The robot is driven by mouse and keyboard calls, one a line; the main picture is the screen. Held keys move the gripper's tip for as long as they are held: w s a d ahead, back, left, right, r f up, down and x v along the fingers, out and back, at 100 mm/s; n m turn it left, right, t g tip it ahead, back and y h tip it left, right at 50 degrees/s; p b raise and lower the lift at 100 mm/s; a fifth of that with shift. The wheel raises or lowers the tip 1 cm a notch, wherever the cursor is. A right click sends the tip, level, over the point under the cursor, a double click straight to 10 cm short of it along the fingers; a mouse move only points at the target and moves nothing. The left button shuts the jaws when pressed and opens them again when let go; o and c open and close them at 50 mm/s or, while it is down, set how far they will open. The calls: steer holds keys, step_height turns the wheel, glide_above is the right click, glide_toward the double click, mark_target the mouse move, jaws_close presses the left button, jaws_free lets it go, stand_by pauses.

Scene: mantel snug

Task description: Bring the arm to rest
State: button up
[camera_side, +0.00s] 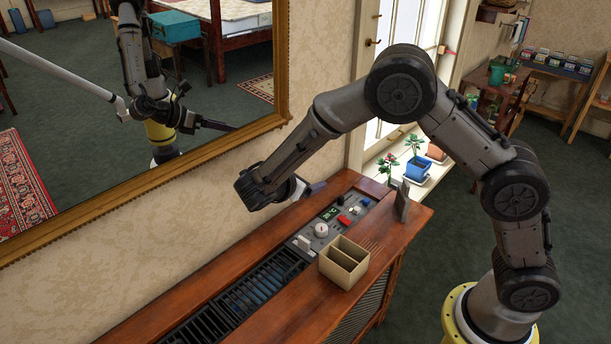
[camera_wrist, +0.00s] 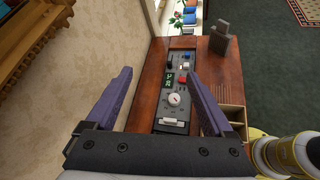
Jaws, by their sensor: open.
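My gripper (camera_side: 312,188) is raised above the back of the wooden cabinet, close to the wall, in the side view. My arm bends high over the right part of the cabinet in the side view.
The wooden cabinet (camera_side: 395,240) bears the control panel (camera_side: 333,216), a divided beige box (camera_side: 344,262), a dark slotted grille (camera_side: 245,298) and an upright grey object (camera_side: 402,200). A gold-framed mirror (camera_side: 150,170) hangs behind. Potted plants (camera_side: 416,167) stand by the window.

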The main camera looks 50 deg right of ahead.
stand_by(0.3)
steer(key=s+d+r+m+g+y, duration=0.1)
steer(key=s+d+r+m, duration=0.4)
steer(key=r, duration=0.3)
steer(key=s+d+r+m+y, duration=0.2)
steer(key=s+d+r, duration=0.2)
steer(key=s+r, duration=0.25)
steer(key=s+a+m+t+y, duration=0.1)
steer(key=s+a+m+y, duration=0.2)
steer(key=s, duration=0.5)
steer(key=s+a+m+t+y, duration=0.1)
steer(key=s+m+y, duration=0.3)
steer(key=s, duration=0.5)
steer(key=a+f+m, duration=0.1)
steer(key=a+f+m+y, duration=0.1)
steer(key=a, duration=0.1)
steer(key=s+a+m+t, duration=0.1)
steer(key=a, duration=0.1)
steer(key=shift+f+m+y, duration=0.4)
steer(key=shift+c, duration=0.2)
